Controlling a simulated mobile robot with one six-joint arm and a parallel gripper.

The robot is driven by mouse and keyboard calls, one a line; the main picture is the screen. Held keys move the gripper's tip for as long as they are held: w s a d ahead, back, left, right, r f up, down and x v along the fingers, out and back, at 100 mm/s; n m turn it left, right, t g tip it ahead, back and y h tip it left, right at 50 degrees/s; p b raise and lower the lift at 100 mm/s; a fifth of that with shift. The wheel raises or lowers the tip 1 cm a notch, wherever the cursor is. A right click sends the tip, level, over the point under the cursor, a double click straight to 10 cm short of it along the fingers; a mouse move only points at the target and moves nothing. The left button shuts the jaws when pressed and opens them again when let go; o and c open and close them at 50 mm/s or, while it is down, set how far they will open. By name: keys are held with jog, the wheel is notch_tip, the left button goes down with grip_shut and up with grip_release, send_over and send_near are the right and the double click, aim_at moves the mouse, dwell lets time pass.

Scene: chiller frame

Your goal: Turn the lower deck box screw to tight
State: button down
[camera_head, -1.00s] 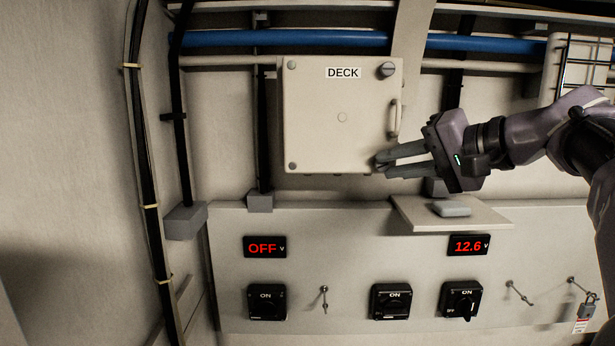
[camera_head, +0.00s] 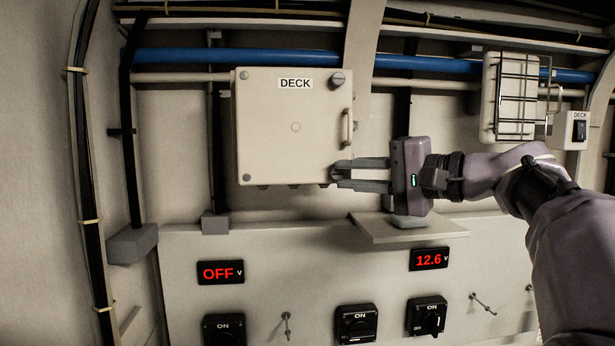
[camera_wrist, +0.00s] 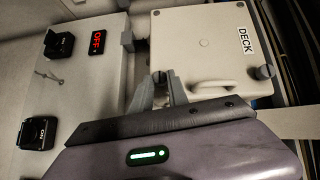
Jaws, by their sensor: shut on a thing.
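The deck box (camera_head: 265,130) is a pale, shut box on the wall, marked DECK; it also shows in the wrist view (camera_wrist: 205,55). The lower deck box screw (camera_head: 334,174) is at the box's lower right corner and is mostly hidden by my fingers. My gripper (camera_head: 335,173) reaches in from the right, its fingers about level, and is shut on this screw. In the wrist view the fingertips (camera_wrist: 160,78) meet at the box's near corner. The upper screw (camera_head: 338,79) stands out as a dark knob at the top right. I cannot tell how far the lower screw is turned.
A handle (camera_head: 347,127) is on the box's right side. A small shelf (camera_head: 410,229) juts out below my gripper. Below are an OFF display (camera_head: 220,272), a 12.6 display (camera_head: 429,259) and several black switches. A blue pipe (camera_head: 240,57) runs behind the box.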

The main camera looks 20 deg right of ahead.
jog(key=shift+r, duration=0.1)
jog(key=c, duration=1.7)
grip_release()
jog(key=o, duration=0.4)
jog(key=shift+w+a, duration=0.1)
jog(key=shift+w, duration=0.1)
jog(key=shift+s, duration=0.15)
jog(key=v, duration=1.7)
jog(key=shift+s, duration=0.2)
